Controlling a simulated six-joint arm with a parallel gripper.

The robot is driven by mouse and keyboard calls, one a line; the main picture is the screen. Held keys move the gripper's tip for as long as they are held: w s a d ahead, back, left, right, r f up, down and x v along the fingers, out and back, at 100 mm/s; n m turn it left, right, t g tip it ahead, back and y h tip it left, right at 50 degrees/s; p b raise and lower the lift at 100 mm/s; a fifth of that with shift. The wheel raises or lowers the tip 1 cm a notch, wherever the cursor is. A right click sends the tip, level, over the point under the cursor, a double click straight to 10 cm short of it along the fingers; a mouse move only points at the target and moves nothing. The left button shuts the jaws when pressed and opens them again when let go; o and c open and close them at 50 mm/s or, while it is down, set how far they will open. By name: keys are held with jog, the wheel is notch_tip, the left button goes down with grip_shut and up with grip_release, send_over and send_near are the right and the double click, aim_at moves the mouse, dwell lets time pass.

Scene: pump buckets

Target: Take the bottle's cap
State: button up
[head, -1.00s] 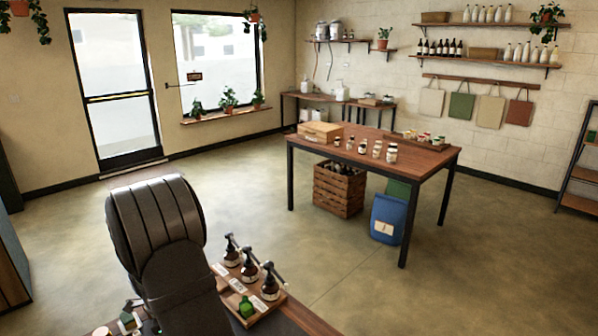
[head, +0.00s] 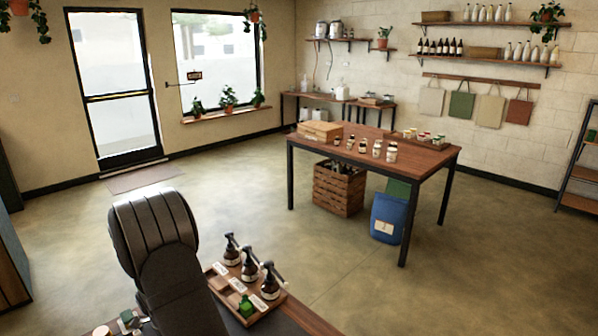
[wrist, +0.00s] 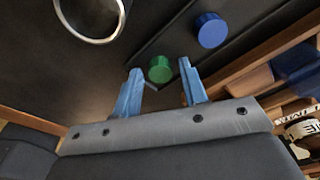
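In the wrist view, my gripper (wrist: 160,68) is open, with its two blue fingers apart. A green round cap (wrist: 160,69) shows between the fingertips, with a gap on each side. I cannot tell its depth relative to the tips. A blue round cap (wrist: 209,30) lies on the dark surface beyond, to the right. Brown pump bottles (head: 250,266) and a small green bottle (head: 246,306) stand on a wooden tray (head: 216,270) in the head view. My gripper is hidden there behind my arm. Which bottle the caps belong to is not clear.
A metal ring (wrist: 62,18) is at the upper left of the wrist view. The tray's wooden edge and a labelled bottle (wrist: 300,130) are close on the right. A table with jars (head: 425,158) stands far off across open floor.

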jog(key=c, duration=0.8)
jog(key=shift+r, duration=3)
